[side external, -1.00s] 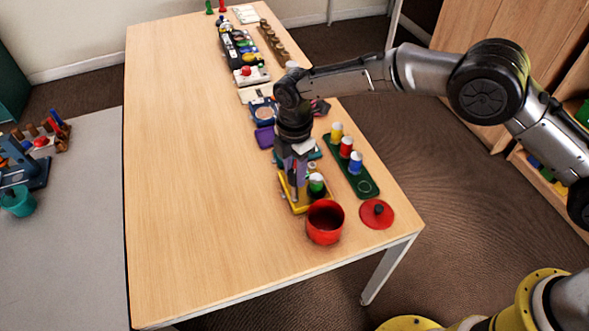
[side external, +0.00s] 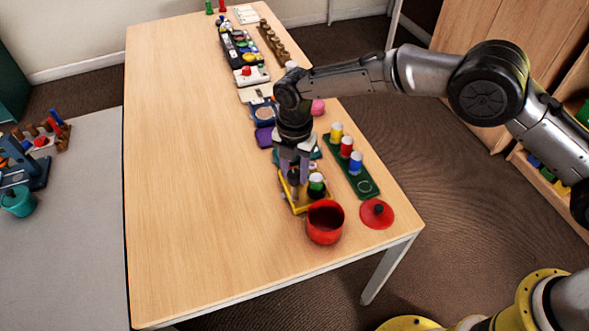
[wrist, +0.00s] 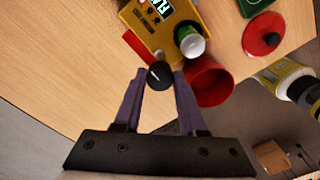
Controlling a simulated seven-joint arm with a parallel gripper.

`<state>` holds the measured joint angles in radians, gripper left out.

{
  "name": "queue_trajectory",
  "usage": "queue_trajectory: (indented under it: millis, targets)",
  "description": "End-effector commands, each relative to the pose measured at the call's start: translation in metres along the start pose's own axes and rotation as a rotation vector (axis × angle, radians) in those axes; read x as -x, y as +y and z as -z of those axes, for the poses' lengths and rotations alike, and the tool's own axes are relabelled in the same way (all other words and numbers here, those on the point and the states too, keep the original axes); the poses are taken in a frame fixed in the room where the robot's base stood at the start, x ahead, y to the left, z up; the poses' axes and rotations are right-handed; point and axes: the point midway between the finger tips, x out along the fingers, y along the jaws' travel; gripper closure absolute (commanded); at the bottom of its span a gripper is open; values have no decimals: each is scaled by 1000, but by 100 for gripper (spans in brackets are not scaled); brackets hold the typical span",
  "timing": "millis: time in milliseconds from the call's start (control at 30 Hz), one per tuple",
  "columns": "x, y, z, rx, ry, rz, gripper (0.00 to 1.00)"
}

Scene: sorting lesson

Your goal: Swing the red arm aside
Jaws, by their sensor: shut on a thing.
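A yellow box (side external: 301,207) sits near the table's front right corner; it also shows in the wrist view (wrist: 186,12) with a label on top. A red arm (wrist: 136,44) shows as a short red strip at its edge, leading towards a black knob (wrist: 160,76). My gripper (wrist: 160,80) is shut on the black knob, one finger on each side. In the side view my gripper (side external: 293,176) is low over the box's left side, and its fingers hide the red arm there. A green jar with a white top (side external: 316,183) stands on the box.
A red pot (side external: 325,226) stands close in front of the box, with a red lid (side external: 377,213) to its right. A green tray (side external: 352,172) with coloured pegs is at the right. The table (side external: 200,180) is clear to the left.

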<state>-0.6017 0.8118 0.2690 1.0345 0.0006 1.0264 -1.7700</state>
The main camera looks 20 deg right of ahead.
Motion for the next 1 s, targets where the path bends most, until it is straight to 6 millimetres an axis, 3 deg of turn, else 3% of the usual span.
queue_trajectory:
  millis: [267, 300, 433, 767, 1000]
  targets:
    - [2, 0, 0, 2, -1, -2, 100]
    - [2, 0, 0, 2, -1, -2, 52]
    - [1, 0, 0, 2, -1, -1, 29]
    - [2, 0, 0, 0, -1, -1, 29]
    - [32, 1, 0, 0, -1, -4, 29]
